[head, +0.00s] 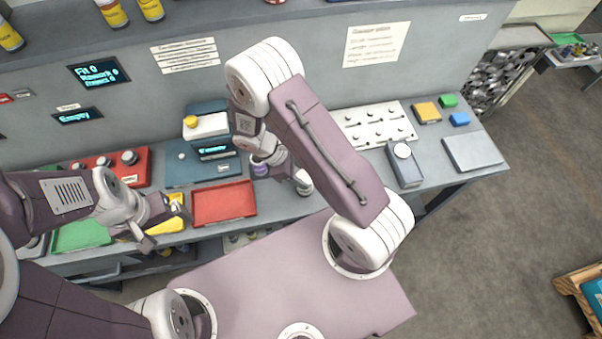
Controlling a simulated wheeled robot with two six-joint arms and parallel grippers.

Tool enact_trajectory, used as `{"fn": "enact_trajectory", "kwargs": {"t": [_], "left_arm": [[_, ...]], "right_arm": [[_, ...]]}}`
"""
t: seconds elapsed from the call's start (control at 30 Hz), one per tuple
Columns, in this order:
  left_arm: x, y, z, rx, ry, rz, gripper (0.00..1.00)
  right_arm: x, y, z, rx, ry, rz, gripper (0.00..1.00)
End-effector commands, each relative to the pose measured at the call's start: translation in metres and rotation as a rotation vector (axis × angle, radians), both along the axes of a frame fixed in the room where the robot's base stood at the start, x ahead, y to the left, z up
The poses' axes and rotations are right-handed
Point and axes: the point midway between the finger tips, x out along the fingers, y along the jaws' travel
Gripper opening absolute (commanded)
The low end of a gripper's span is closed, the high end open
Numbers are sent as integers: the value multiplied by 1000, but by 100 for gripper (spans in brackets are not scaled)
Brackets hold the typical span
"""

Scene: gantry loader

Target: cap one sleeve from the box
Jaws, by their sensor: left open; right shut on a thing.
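My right gripper (297,181) reaches down over the bench to the right of the teal machine. It is shut on a small grey part (305,188), partly hidden by the fingers; I cannot tell whether it is a sleeve or a cap. My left gripper (160,222) is open, low over the yellow tray (172,226). A red holder (136,172) at the left carries several dark round pieces with light tops. The teal machine (180,172) has a lit screen and a white block with a yellow knob. I cannot pick out the box of sleeves for certain.
An empty red tray (223,203) lies between my grippers, and a green tray (82,236) is at the left. A white plate with several knobs (372,124), a grey device (404,166) and a flat grey plate (472,152) stand at the right.

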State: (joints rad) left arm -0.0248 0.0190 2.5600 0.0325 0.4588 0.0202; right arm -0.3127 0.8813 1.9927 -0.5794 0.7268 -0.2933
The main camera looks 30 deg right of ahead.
Motion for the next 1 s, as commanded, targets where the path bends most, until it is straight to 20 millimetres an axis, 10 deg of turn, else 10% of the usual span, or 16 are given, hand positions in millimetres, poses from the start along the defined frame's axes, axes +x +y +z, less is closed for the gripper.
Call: {"fn": "enact_trajectory", "kwargs": {"t": [0.43,0.47,0.53,1.0], "left_arm": [[0,0,-2,0,0,0,90],[0,0,-2,0,0,0,90],[0,0,-2,0,0,0,90],[0,0,-3,0,0,0,90]], "right_arm": [[-3,0,-5,2,7,-3,13],[-3,0,-5,2,7,-3,56],[-3,0,-4,2,7,-3,76],[5,11,17,2,-3,0,76]]}}
